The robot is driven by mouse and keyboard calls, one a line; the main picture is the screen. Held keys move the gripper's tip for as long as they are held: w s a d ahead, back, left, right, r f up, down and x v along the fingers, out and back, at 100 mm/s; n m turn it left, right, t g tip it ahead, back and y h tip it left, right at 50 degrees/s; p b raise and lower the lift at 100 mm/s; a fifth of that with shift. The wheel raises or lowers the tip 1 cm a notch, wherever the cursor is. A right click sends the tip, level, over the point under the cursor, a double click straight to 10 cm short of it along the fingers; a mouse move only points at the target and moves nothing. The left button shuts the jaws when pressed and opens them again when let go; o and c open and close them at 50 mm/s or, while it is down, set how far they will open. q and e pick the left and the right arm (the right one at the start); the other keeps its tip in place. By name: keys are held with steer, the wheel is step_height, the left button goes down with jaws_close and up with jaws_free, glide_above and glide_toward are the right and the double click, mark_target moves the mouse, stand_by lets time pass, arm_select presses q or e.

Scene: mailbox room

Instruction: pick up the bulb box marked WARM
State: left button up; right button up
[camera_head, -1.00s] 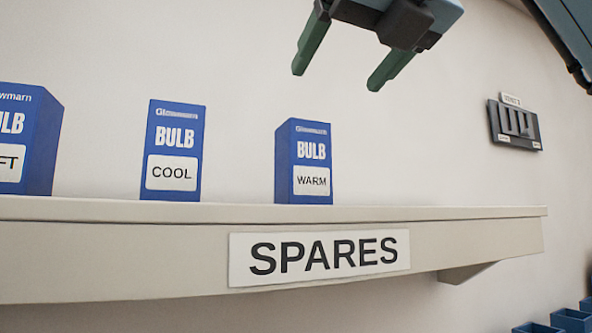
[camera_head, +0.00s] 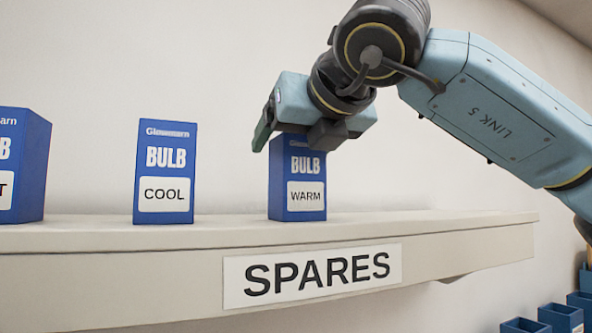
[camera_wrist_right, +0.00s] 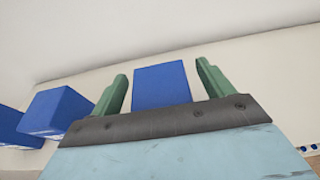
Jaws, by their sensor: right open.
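The blue bulb box marked WARM (camera_head: 304,190) stands upright on the shelf, the rightmost of the boxes there. My right gripper (camera_head: 290,142) is at its top in the head view and hides part of the upper edge. In the right wrist view, the top of the WARM box (camera_wrist_right: 161,86) lies between the two green fingers of the open right gripper (camera_wrist_right: 160,88), with a gap showing on each side. Whether a finger touches the box cannot be told. My left gripper is not in view.
A box marked COOL (camera_head: 165,172) stands to the left, with clear shelf between. Another blue box (camera_head: 24,165) is at the left edge, its label cut off. The shelf (camera_head: 130,260) bears a SPARES sign (camera_head: 311,276). Blue bins (camera_head: 560,318) sit low at right.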

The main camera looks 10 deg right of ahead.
steer(key=shift+s, duration=0.1)
steer(key=c, duration=1.3)
steer(key=shift+r, duration=0.1)
steer(key=shift+c, duration=0.3)
